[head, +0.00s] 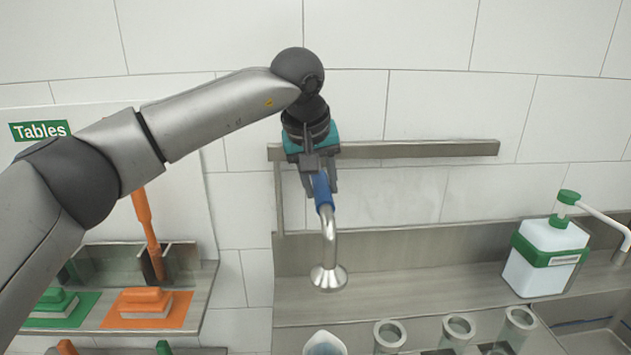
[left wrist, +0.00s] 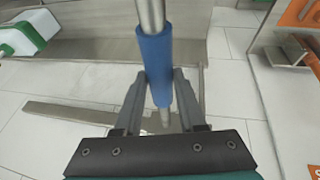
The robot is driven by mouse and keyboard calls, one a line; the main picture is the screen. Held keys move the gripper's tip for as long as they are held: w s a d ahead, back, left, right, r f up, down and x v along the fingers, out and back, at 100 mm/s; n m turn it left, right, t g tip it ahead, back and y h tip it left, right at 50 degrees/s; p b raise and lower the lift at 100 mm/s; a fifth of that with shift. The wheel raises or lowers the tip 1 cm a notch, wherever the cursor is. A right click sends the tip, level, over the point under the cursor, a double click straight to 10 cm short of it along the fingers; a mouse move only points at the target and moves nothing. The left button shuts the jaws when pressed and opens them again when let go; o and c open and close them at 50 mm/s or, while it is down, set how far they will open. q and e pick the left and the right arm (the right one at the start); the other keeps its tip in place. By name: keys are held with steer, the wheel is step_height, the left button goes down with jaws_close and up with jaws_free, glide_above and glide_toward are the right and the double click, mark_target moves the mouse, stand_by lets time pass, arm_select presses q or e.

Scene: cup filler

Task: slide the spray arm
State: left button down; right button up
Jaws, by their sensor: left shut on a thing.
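The spray arm is a bent metal pipe with a blue sleeve (head: 323,192) and a round metal spray head (head: 328,278) that hangs downward. My left gripper (head: 320,184) is shut on the blue sleeve, just in front of the wall rail. In the left wrist view the two fingers of the gripper (left wrist: 160,95) stand on either side of the blue sleeve (left wrist: 156,62), and the metal pipe (left wrist: 150,14) runs up out of the picture. The metal rail (head: 420,149) runs along the tiled wall to the right of the gripper. My right gripper is not seen.
Below the spray head stand a pale jug (head: 324,344) and several clear cups (head: 389,334). A white and green pump bottle (head: 545,255) stands on the metal shelf (head: 430,283) at right. At left, an orange brush (head: 148,300) lies on an orange mat. The wall beside the rail is clear.

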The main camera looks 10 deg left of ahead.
arm_select(q)
steer(key=c, duration=0.5)
jaws_free()
steer(key=shift+r, duration=0.15)
steer(key=b+v, duration=0.1)
steer(key=v, duration=1.4)
steer(key=shift+s+a, duration=0.1)
steer(key=shift+s, duration=0.05)
